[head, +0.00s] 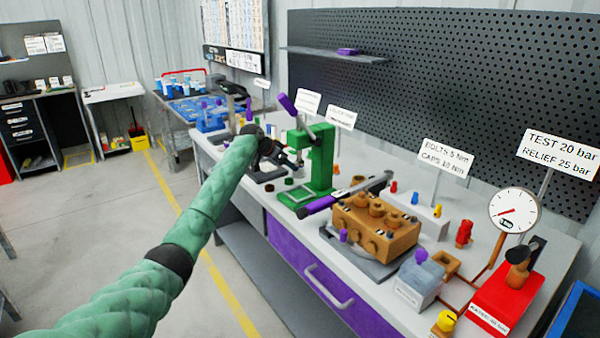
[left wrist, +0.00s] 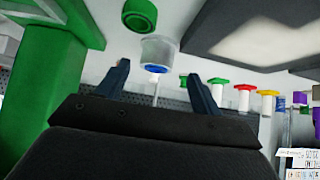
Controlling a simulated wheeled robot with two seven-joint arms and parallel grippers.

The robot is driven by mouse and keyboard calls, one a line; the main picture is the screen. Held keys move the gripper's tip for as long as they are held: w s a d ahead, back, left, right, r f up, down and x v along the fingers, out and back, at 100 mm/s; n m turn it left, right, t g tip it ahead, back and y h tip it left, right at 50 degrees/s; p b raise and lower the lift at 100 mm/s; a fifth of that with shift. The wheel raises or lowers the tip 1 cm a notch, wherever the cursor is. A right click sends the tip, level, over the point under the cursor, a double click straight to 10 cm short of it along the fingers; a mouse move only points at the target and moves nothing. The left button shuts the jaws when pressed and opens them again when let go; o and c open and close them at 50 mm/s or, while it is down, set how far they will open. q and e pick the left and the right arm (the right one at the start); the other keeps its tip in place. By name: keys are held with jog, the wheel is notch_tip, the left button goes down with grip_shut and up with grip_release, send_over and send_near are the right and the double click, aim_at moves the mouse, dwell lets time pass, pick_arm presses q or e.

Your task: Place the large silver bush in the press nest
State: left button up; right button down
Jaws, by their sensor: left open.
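A silver cylinder with a blue end (left wrist: 158,50), which looks like the large silver bush, shows in the left wrist view. It lies just beyond and between the fingertips of my left gripper (left wrist: 162,80). The gripper is open, with nothing visible between its fingers. In the head view my left gripper (head: 284,155) reaches over the bench to the left of the green press (head: 321,158). The press body (left wrist: 42,85) fills the left of the wrist view. I cannot make out the press nest. My right gripper is out of view.
A green ring-shaped part (left wrist: 140,15) stands close to the silver cylinder. Red-topped (left wrist: 243,85) and yellow-topped (left wrist: 268,100) parts stand to the right in the wrist view. A brown pump block (head: 375,228) and pressure gauge (head: 515,211) occupy the bench's right side.

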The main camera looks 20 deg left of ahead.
pick_arm(q)
jog(key=x, duration=0.2)
jog(key=p+x, duration=0.1)
jog(key=x, duration=0.1)
jog(key=shift+w+d, duration=0.25)
jog(key=shift+d, duration=0.15)
jog(key=shift+w+d+f, duration=0.15)
jog(key=shift+w+f, duration=0.2)
jog(key=shift+f, duration=0.15)
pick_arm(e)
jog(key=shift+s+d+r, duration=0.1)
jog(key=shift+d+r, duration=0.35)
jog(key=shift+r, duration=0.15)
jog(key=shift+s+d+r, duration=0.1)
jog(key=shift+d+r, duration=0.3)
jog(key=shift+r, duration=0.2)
pick_arm(q)
jog(key=shift+c, duration=0.5)
jog(key=c, duration=1.1)
jog(key=shift+r, duration=0.1)
jog(key=shift+c, duration=0.2)
